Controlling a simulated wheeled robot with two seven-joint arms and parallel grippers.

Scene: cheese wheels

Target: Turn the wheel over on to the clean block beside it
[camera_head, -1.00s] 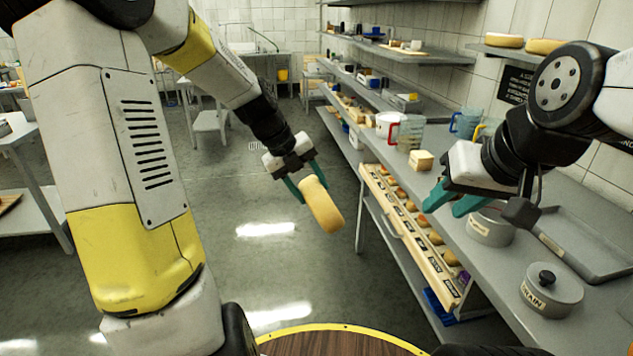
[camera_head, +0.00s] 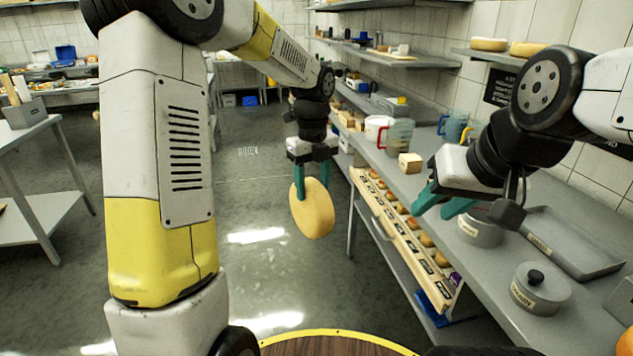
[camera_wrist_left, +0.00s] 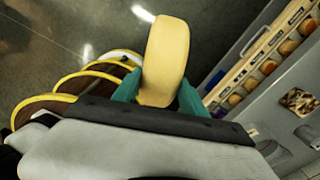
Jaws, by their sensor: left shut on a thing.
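The cheese wheel (camera_head: 314,212), a pale yellow disc, hangs in the air over the floor in the head view, its flat face tilted upright. My left gripper (camera_head: 311,188) is shut on the wheel's upper part. In the left wrist view the wheel (camera_wrist_left: 166,60) stands between the teal fingers of this gripper (camera_wrist_left: 160,95). My right gripper (camera_head: 432,212) is over the counter at the right, its teal fingers apart with nothing between them. I cannot make out for certain which thing is the clean block.
The floor (camera_head: 240,205) left of the counter is open.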

